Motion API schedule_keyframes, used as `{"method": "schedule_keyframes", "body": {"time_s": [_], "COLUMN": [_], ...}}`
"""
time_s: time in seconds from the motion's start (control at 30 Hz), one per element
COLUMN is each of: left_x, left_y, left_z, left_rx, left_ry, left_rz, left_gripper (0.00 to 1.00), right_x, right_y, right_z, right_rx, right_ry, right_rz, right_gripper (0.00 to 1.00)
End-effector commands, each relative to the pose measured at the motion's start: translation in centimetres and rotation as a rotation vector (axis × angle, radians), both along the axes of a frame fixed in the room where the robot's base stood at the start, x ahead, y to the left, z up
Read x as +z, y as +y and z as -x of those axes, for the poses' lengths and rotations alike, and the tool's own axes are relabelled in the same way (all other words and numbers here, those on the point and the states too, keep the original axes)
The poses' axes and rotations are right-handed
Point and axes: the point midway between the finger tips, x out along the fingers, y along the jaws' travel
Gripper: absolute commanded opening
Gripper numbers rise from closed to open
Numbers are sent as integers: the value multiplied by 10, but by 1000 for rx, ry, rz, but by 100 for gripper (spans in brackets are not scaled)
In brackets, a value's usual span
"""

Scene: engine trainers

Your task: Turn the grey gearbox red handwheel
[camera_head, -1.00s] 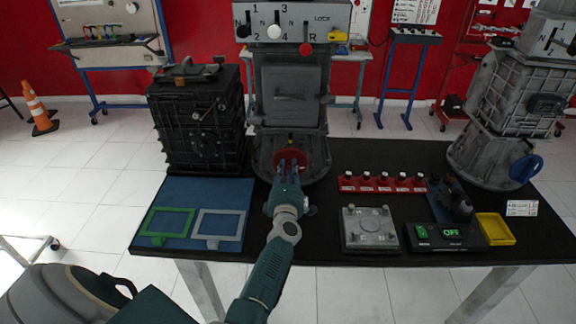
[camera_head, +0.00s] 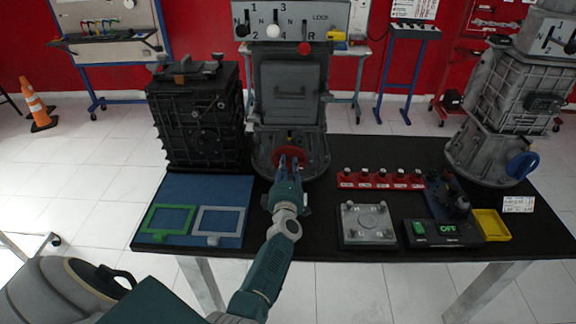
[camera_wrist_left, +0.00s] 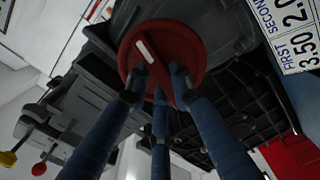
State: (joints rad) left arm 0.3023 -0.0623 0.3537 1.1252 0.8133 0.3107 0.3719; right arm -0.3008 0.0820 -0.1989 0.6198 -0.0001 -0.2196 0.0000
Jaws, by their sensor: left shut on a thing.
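The grey gearbox (camera_head: 290,92) stands upright at the back of the black table, with its lever panel on top. Its red handwheel (camera_head: 291,156) is low on the front face and partly hidden by my left gripper (camera_head: 288,160). In the left wrist view the red handwheel (camera_wrist_left: 162,40) is a round disc with a pale mark on its raised bar. My right gripper is not in view.
A black gearbox (camera_head: 198,118) stands close on the left. A blue mat (camera_head: 180,235) with green and grey frames lies in front of it. A red knob rack (camera_head: 382,181), a grey plate (camera_head: 368,226) and a yellow tray (camera_head: 492,225) are to the right. Another grey gearbox with a blue wheel (camera_head: 523,165) stands far right.

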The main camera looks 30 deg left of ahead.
Motion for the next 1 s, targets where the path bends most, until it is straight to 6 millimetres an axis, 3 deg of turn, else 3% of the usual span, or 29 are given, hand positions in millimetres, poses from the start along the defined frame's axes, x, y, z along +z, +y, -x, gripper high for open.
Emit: {"method": "schedule_keyframes", "body": {"time_s": [0.07,0.1,0.2,0.5,0.63,1.0], "left_x": [0,0,0,-1,-3,-10], "left_y": [0,0,0,0,1,3], "left_z": [0,0,0,0,1,2], "left_rx": [0,0,0,0,1,-1], "left_ry": [-1,-1,-1,-6,-59,-433], "left_rz": [1,1,2,10,93,708], "left_gripper": [0,26,42,42,42,42], "right_x": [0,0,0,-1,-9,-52], "right_y": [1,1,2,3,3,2], "right_z": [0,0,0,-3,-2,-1], "right_rx": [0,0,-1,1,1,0], "right_ry": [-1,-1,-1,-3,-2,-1], "right_rz": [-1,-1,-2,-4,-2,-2], "right_gripper": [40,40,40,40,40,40]}}
